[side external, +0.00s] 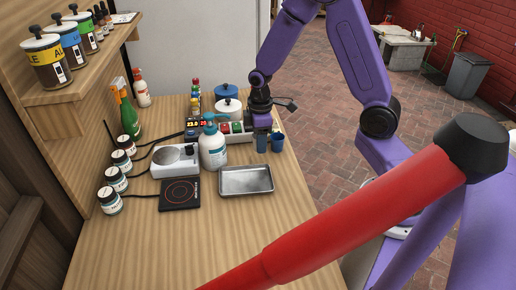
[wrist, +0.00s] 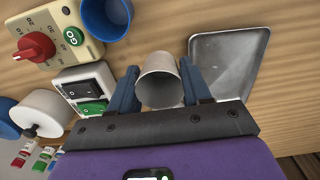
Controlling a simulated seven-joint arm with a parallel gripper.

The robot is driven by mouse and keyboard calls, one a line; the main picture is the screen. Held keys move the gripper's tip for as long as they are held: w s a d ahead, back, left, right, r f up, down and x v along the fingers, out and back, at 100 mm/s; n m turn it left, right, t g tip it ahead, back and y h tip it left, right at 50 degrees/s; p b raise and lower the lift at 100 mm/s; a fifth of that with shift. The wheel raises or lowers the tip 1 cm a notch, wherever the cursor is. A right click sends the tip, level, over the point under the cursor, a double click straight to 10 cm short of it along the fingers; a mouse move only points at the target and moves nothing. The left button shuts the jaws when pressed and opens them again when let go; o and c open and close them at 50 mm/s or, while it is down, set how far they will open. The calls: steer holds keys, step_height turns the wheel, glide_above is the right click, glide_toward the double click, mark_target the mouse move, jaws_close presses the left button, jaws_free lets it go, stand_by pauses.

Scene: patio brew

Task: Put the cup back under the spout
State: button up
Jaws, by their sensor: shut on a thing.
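A pale grey-white cup (wrist: 158,80) sits between the two blue fingers of my gripper (wrist: 162,88) in the wrist view. My gripper is shut on it, and its open mouth shows. In the side view my gripper (side external: 262,141) is low over the right part of the table, behind the metal tray; the pale cup is not clearly seen there. A blue cup (side external: 277,142) stands just right of my gripper, and it also shows at the top left of the wrist view (wrist: 106,14). I cannot clearly make out the spout in either view.
The metal tray (side external: 246,180) lies in front of my gripper. A white pump bottle (side external: 212,150) stands left of it. A box with a red knob and green GO button (wrist: 45,38) is beside the blue cup. A black hot plate (side external: 180,194) is farther left. The table's front is clear.

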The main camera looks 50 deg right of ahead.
steer(key=shift+w+f, duration=0.25)
steer(key=shift+f, duration=0.1)
steer(key=shift+w+f, duration=0.15)
steer(key=shift+f, duration=1.5)
steer(key=shift+f, duration=0.15)
steer(key=o, duration=0.8)
step_height(320, 180, up, 12)
steer(key=f, duration=0.1)
steer(key=s+a+r+n, duration=0.2)
steer(key=s+a+r, duration=0.3)
steer(key=s+a, duration=0.5)
steer(key=shift+n+y, duration=0.3)
steer(key=shift+n, duration=0.5)
steer(key=s, duration=0.4)
steer(key=s+r, duration=0.1)
steer(key=s, duration=0.9)
steer(key=shift+s+a+r, duration=0.15)
steer(key=shift+s+a, duration=0.05)
steer(key=shift+a, duration=0.05)
